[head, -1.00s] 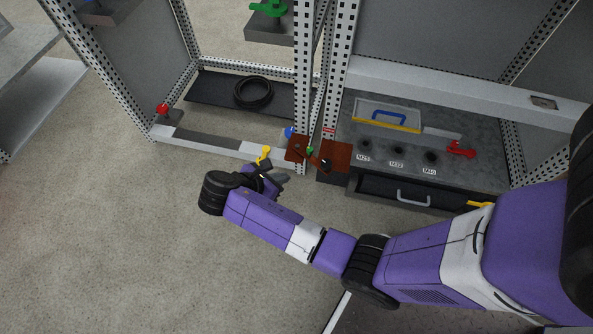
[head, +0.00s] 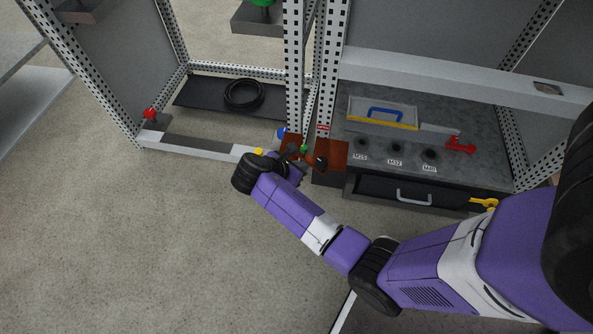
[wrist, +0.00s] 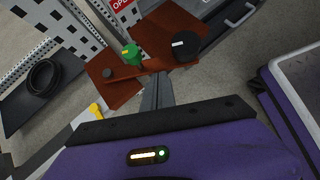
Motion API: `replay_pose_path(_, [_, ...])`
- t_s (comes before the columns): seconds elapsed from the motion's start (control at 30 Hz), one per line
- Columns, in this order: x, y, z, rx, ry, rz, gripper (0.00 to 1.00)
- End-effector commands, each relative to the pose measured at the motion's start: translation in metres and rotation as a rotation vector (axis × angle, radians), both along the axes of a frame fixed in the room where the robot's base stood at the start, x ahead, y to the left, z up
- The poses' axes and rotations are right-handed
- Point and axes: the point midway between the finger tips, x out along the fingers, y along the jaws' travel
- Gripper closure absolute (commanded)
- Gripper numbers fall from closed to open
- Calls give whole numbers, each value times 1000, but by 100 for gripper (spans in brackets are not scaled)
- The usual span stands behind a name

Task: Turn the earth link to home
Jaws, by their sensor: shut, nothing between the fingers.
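The earth link (wrist: 152,66) is a copper-coloured bar across two reddish-brown plates. It has a green knob (wrist: 130,54) near its left part and a black cylindrical handle (wrist: 185,45) at its right end. In the head view the link (head: 312,159) sits low at the foot of the cabinet post. My gripper (wrist: 158,78) is shut and empty, its fingertips right beside the bar, between the green knob and the black handle. I cannot tell whether they touch it. In the head view my gripper (head: 298,160) is partly hidden by my wrist.
A red-and-white sign (wrist: 121,4) reading "OPE..." is on the post. A yellow handle (wrist: 96,110) is close to the left of my gripper. A bench with a drawer (head: 400,193) stands to the right. A black cable coil (head: 244,94) lies in the left bay. Floor in front is clear.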

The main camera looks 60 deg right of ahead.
Motion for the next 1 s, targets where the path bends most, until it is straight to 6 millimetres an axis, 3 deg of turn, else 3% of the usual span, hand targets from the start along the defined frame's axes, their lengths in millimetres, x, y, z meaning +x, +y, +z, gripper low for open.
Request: replay_pose_path(1.0, [-8,-11,0,1,1,-2,100])
